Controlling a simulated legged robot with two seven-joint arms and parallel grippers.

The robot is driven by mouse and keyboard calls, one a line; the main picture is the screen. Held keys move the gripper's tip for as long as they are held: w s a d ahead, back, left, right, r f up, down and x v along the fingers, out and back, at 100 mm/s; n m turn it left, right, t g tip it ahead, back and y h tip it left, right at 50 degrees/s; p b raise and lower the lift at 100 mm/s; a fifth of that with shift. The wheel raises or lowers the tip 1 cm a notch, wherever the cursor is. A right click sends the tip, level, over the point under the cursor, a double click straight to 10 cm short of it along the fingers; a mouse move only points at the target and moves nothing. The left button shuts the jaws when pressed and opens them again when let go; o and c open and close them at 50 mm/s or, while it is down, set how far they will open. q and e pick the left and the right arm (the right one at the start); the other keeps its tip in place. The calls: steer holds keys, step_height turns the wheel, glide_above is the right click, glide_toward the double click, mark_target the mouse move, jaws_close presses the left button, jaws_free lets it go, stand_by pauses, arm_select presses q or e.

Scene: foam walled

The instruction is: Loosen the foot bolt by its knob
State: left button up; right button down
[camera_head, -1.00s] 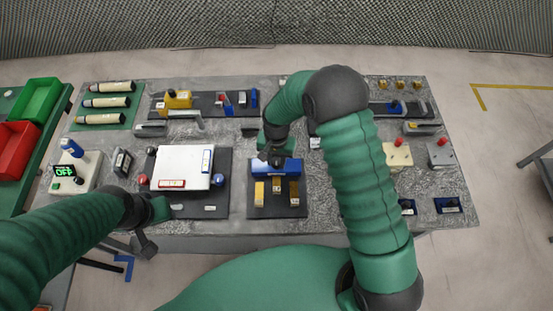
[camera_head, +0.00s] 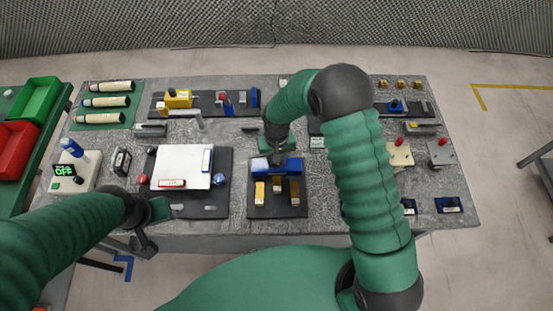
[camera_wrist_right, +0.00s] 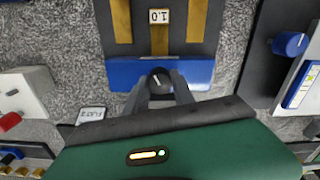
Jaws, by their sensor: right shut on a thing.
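A blue block (camera_head: 289,165) lies across the far end of a dark plate (camera_head: 252,207) with brass bars, in the middle of the bench. In the right wrist view the blue block (camera_wrist_right: 118,75) carries a dark round knob (camera_wrist_right: 159,79) with a pale mark. My right gripper (camera_wrist_right: 160,88) is shut on this knob, one finger on each side. In the head view my right gripper (camera_head: 275,158) is at the blue block and mostly hides the knob. My left gripper (camera_head: 150,229) hangs near the bench's front left edge; its jaws are unclear.
A white panel with red and blue knobs (camera_head: 182,164) stands just left of the plate. A box with a green display (camera_head: 70,176) is further left. Red (camera_head: 14,149) and green (camera_head: 38,97) bins stand beyond the bench's left end. My right arm covers the bench right of the plate.

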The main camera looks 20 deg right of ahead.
steer(key=n, duration=0.3)
steer(key=shift+w+r+n, duration=0.15)
steer(key=shift+w+n, duration=0.1)
steer(key=shift+n, duration=0.15)
steer(key=n, duration=0.3)
steer(key=shift+n, duration=0.3)
steer(key=n+p, duration=0.1)
steer(key=n, duration=0.2)
steer(key=shift+r+n, duration=0.1)
steer(key=shift+n, duration=0.3)
steer(key=n, duration=0.3)
steer(key=shift+n+p, duration=0.3)
steer(key=shift+p, duration=0.05)
steer(key=n+p, duration=0.1)
steer(key=n, duration=0.5)
steer(key=shift+p, duration=0.3)
steer(key=n+p, duration=0.1)
steer(key=n, duration=0.5)
steer(key=shift+n+p, duration=0.3)
steer(key=shift+p, duration=0.05)
